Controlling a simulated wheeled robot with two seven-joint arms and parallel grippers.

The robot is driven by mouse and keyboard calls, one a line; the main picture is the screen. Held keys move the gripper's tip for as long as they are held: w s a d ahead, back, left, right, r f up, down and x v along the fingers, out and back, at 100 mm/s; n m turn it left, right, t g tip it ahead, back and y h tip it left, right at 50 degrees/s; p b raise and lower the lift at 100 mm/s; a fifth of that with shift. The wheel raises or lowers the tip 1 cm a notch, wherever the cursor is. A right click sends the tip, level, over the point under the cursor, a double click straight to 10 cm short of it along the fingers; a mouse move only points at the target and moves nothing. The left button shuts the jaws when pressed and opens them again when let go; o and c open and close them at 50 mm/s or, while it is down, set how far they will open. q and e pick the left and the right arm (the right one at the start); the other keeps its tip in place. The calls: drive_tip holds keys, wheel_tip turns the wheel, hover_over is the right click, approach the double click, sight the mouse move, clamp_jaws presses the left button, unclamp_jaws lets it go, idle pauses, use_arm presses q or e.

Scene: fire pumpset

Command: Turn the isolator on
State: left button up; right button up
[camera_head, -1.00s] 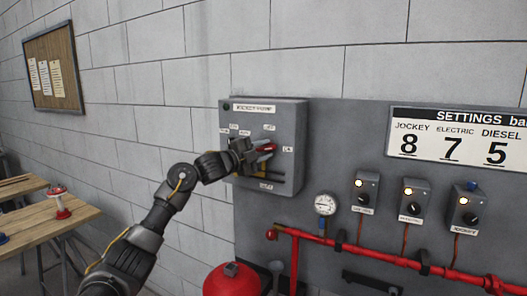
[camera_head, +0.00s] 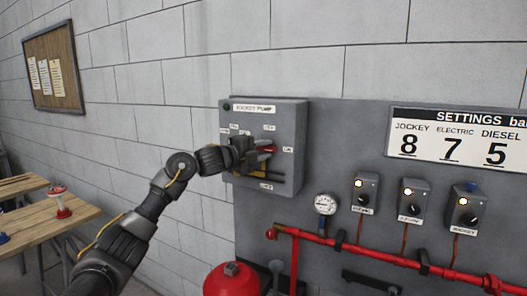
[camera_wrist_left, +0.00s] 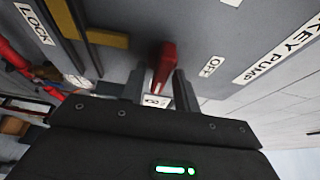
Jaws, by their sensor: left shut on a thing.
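The isolator is a red handle on the front of a grey box labelled as the jockey pump (camera_head: 290,125), fixed to the wall panel. My left gripper (camera_head: 262,152) reaches it from the left and is shut on the red handle (camera_head: 269,149). In the left wrist view the red handle (camera_wrist_left: 163,66) stands between the two dark fingers (camera_wrist_left: 158,90). An OFF label (camera_wrist_left: 211,66) lies to its right there, and another label is partly covered by the fingers. Part of the box front is hidden behind my gripper. My right gripper is in neither view.
Below the handle is a yellow bar (camera_head: 268,178). A pressure gauge (camera_head: 325,204), red pipes (camera_head: 375,257) and several small switch boxes (camera_head: 413,201) lie to the right. A red tank (camera_head: 232,282) stands below, and a wooden table (camera_head: 35,225) is at left.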

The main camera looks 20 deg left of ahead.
use_arm(q)
drive_tip(key=o, duration=0.6)
drive_tip(key=shift+s+f, duration=0.1)
drive_tip(key=shift+s+a+b, duration=0.2)
drive_tip(key=shift+s+b, duration=0.1)
drive_tip(key=shift+b, duration=0.1)
drive_tip(key=b+v, duration=0.4)
drive_tip(key=v, duration=0.6)
drive_tip(key=shift+b, duration=0.35)
